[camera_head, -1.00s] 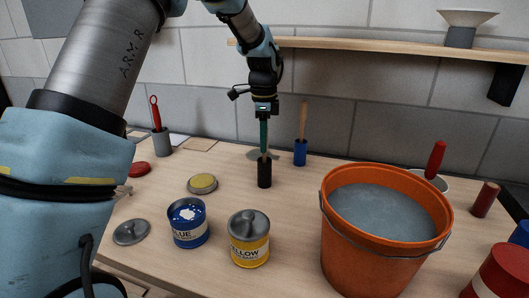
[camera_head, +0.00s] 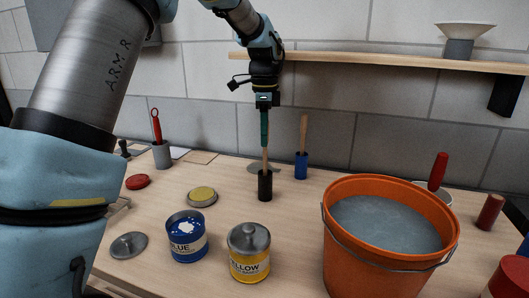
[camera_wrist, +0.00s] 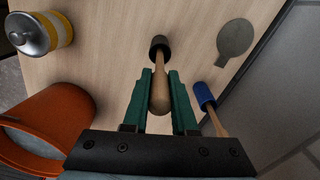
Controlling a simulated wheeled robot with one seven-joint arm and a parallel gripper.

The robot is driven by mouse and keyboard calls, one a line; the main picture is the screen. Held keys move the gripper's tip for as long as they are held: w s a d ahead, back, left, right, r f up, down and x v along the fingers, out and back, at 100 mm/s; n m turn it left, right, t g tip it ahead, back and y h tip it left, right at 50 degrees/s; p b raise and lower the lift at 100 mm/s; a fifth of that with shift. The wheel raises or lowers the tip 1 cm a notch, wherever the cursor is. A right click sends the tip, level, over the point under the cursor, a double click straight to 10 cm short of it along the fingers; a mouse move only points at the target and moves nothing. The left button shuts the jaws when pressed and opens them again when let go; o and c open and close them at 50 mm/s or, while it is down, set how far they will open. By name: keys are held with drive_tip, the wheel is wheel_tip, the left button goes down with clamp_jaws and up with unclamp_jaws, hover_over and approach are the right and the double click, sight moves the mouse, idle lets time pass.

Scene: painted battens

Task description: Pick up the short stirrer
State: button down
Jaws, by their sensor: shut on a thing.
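A wooden stirrer (camera_head: 265,158) stands upright over a black cup (camera_head: 265,187), its lower end running into the cup's mouth. My gripper (camera_head: 264,143) is above the cup, its green fingers shut on the stirrer's upper part. In the wrist view, the stirrer's thick rounded end (camera_wrist: 160,92) sits between the two fingers (camera_wrist: 160,78), and its thinner part reaches toward the black cup (camera_wrist: 159,44). The stirrer's lower tip is hidden in the cup. Another wooden-handled tool (camera_head: 304,132) stands in a blue cup (camera_head: 301,166) to the right.
An orange bucket (camera_head: 336,245) of grey liquid stands at the front right. A blue paint can (camera_head: 187,246) and a yellow can (camera_head: 249,264) stand in front. A grey cup (camera_head: 161,156) holds a red-handled tool. A shelf (camera_head: 400,52) runs along the wall behind.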

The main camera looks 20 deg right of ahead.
wheel_tip(320, 180, up, 22)
drive_tip(key=b, duration=0.1)
drive_tip(key=shift+r, duration=0.25)
idle(0.8)
